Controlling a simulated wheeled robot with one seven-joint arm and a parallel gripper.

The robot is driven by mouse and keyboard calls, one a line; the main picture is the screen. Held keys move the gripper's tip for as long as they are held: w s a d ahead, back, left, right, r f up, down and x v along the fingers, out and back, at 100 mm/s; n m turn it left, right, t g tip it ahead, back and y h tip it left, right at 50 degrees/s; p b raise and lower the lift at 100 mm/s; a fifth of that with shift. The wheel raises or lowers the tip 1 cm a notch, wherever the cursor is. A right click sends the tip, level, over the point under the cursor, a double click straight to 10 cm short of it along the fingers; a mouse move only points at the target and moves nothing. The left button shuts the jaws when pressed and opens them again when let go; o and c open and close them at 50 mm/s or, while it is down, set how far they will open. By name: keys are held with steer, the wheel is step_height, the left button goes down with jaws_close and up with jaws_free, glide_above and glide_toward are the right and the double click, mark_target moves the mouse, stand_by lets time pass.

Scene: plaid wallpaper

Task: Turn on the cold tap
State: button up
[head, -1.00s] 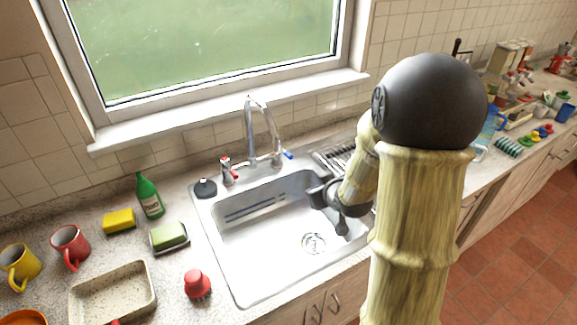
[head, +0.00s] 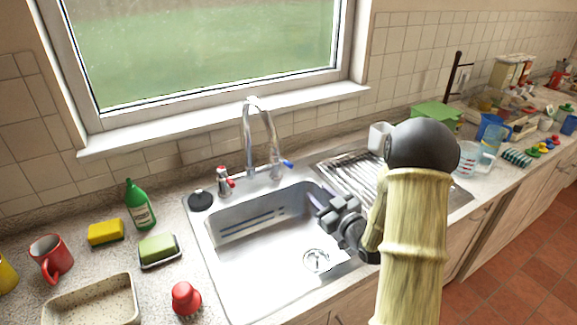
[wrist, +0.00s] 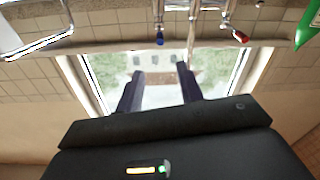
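The chrome tap (head: 262,135) stands behind the sink, with a tall curved spout. The cold tap's blue handle (head: 287,163) is on its right side. It also shows in the upside-down wrist view (wrist: 159,39). The red handle (head: 228,183) is on the left; in the wrist view it is at the upper right (wrist: 240,37). My gripper (head: 316,199) is over the right side of the sink basin, in front of and to the right of the blue handle, apart from it. In the wrist view its two fingers (wrist: 158,76) are spread with nothing between them.
The steel sink (head: 235,270) lies below. A drying rack (head: 345,178) with a white mug (head: 379,137) is on the right. A black plug (head: 200,200), green bottle (head: 140,205) and sponges stand left. The window sill (head: 180,128) runs behind.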

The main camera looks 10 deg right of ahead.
mark_target(289, 164)
steer(key=p+x, duration=0.3)
steer(key=x, duration=1.4)
steer(key=shift+w+p, duration=0.2)
steer(key=shift+p, duration=0.15)
jaws_close()
